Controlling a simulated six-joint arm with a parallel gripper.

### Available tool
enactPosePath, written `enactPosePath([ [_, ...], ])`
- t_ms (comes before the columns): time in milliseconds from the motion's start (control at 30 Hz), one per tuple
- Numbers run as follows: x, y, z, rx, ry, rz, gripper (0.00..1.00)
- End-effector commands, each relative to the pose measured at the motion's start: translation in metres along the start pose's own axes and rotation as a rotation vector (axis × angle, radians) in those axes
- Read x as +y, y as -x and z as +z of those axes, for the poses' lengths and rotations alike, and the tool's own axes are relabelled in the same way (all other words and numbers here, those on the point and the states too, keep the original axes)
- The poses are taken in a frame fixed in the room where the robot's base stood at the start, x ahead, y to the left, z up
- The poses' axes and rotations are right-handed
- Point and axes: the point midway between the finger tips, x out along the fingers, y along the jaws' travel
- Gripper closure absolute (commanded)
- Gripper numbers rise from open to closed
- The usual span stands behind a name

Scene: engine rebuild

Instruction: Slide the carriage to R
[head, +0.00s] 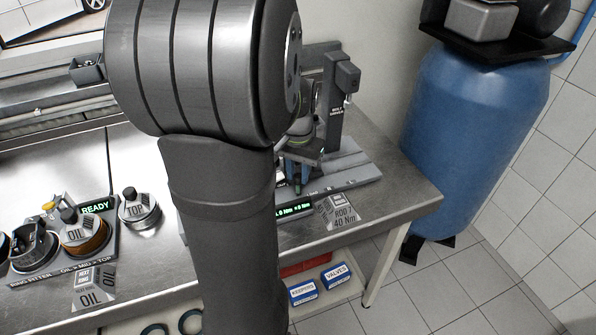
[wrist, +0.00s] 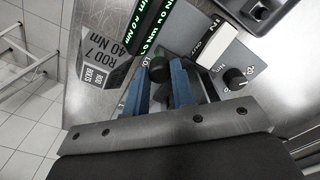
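My gripper (wrist: 160,76) has two blue fingers pointing down at the rod station on the right part of the bench; it also shows in the head view (head: 298,180). A dark round knob with a green tint (wrist: 158,68) sits between the fingertips, with one finger on each side. I cannot tell whether the fingers press on it. I take it to be the carriage's handle. The carriage body and its travel marks are mostly hidden by the gripper and my arm. The station's grey base (head: 352,172) and upright column (head: 342,90) show behind my gripper.
Green torque displays (wrist: 148,25) and a ROD 7 40 Nm plate (head: 341,213) are beside the station. A black dial (wrist: 235,78) is right of the fingers in the wrist view. The ring fitter (head: 112,240) stands left. A blue tank (head: 465,130) is beyond the bench's right end.

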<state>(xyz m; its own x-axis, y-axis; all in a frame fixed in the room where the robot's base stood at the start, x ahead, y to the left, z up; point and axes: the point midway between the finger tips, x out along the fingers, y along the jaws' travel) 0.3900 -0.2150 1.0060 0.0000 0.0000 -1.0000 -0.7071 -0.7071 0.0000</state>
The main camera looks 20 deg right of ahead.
Motion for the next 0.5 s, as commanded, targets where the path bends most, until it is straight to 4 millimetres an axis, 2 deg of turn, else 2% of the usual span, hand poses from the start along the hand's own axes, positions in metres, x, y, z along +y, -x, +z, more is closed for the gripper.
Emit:
enactPosePath([
  [233, 0.006, 0.000, -0.007, 0.000, -0.002, 0.000, 1.00],
  [500, 0.035, 0.000, -0.036, 0.000, -0.004, 0.000, 1.00],
])
